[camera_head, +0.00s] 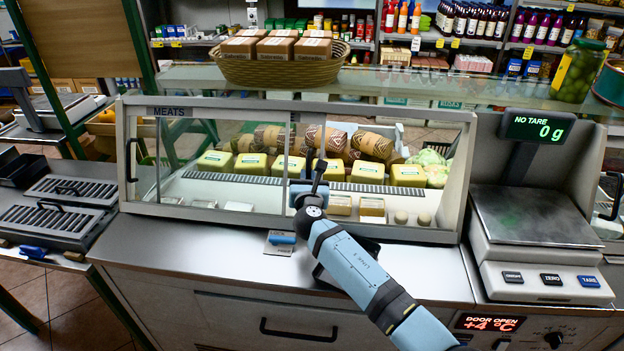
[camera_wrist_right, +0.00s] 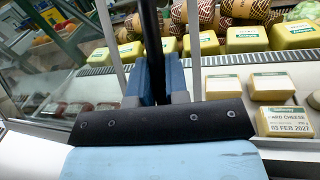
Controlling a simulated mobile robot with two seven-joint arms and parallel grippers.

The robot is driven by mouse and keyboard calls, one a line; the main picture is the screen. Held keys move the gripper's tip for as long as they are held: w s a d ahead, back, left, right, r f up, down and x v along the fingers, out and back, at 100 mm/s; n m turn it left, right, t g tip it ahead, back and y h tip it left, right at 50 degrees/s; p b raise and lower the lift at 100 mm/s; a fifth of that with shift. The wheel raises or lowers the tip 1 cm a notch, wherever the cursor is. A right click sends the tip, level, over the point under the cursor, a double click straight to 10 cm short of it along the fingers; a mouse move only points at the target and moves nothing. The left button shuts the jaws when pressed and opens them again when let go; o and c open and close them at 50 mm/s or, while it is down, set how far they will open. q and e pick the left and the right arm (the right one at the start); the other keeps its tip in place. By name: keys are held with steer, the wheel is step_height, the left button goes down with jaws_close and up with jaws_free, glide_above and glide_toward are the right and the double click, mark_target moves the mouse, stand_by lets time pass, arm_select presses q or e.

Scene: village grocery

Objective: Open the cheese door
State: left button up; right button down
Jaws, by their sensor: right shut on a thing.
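The display case (camera_head: 455,190) has a front opening with sliding glass panels. A sign at its upper left reads MEATS; no cheese sign is readable. A black upright door handle (camera_head: 319,172) stands near the middle of the opening and shows as a dark bar in the wrist view (camera_wrist_right: 152,35). My right gripper (camera_head: 310,188) is shut on this handle, its blue fingers on both sides of the bar in the wrist view (camera_wrist_right: 160,80). Yellow cheese blocks (camera_head: 367,171) stand behind and right of it. A second black handle (camera_head: 130,160) is at the case's left end. My left gripper is not in view.
A scale (camera_head: 535,217) stands right of the case. A red display (camera_head: 489,323) below reads DOOR OPEN, +4 °C. A basket of boxes (camera_head: 280,70) and a pickle jar (camera_head: 578,70) stand on the glass top. The counter ledge (camera_head: 190,235) at left front is clear.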

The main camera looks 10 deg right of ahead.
steer(key=c, duration=1.1)
jaws_free()
steer(key=shift+s, duration=0.1)
steer(key=s, duration=0.9)
steer(key=s+a, duration=0.1)
steer(key=s, duration=0.3)
steer(key=shift+s+p, duration=0.3)
steer(key=shift+p, duration=0.1)
steer(key=shift+d, duration=0.1)
